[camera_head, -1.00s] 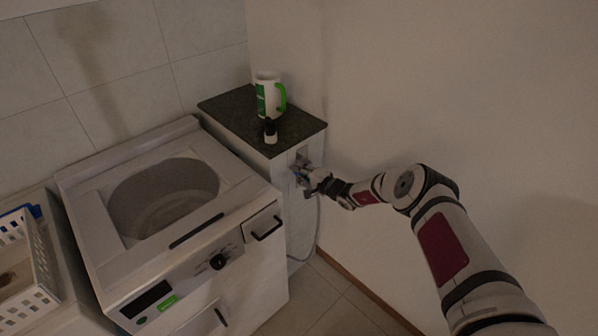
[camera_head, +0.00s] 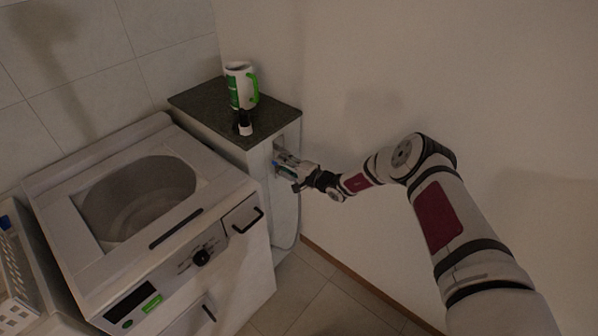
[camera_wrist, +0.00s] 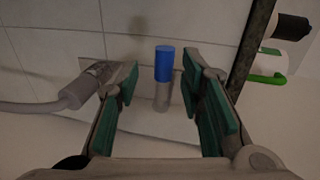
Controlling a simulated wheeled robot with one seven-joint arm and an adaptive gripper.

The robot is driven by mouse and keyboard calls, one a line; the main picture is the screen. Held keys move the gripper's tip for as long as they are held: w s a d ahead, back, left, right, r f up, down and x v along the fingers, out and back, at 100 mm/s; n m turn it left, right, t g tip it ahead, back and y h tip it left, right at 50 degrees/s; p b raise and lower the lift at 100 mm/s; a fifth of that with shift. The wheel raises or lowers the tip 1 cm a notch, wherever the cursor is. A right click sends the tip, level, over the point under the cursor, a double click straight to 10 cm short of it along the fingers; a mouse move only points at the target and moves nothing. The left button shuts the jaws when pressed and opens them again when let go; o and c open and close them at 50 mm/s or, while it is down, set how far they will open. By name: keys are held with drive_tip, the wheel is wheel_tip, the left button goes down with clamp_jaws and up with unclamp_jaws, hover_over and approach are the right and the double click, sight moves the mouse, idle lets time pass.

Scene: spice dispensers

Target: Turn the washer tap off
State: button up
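The washer tap shows in the wrist view as a blue cylindrical cap (camera_wrist: 164,65) on a grey metal stem (camera_wrist: 161,98). In the head view its blue part (camera_head: 276,165) is small, at the recess in the side of the narrow cabinet. My gripper (camera_wrist: 161,72) is open, with one green-padded finger on each side of the tap in the wrist view. Gaps show on both sides of the blue cap. I cannot tell how deep the tap sits between the fingers. In the head view my gripper (camera_head: 287,166) is beside the cabinet recess and partly covers the tap.
A grey hose connector (camera_wrist: 78,94) is left of the fingers in the wrist view. The washer (camera_head: 130,275) stands left; the wall (camera_head: 400,80) is right.

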drive_tip(key=v, duration=0.8)
drive_tip(key=s+a+r+n+g+y, duration=0.1)
drive_tip(key=s+r+n+g, duration=0.15)
drive_tip(key=r, duration=0.55)
drive_tip(key=s+a+r+n+g+y, duration=0.1)
drive_tip(key=s+a+r+n+g, duration=0.15)
drive_tip(key=r, duration=0.65)
drive_tip(key=s+d+r+n+g+h, duration=0.35)
drive_tip(key=s+r, duration=0.55)
drive_tip(key=r, duration=0.4)
drive_tip(key=s+d+r+t+h, duration=0.1)
drive_tip(key=s+d+r+h, duration=0.2)
drive_tip(key=s+d, duration=0.4)
drive_tip(key=s+d+r+m+t+h, duration=0.1)
drive_tip(key=s+d+r+h, duration=0.3)
drive_tip(key=s, duration=0.9)
drive_tip(key=s+d+r+t+h, duration=0.2)
drive_tip(key=s+d+r, duration=0.4)
drive_tip(key=s+d, duration=0.4)
drive_tip(key=shift+s+d+r+h, duration=0.2)
drive_tip(key=shift+s+h, duration=0.1)
drive_tip(key=shift+h, duration=0.55)
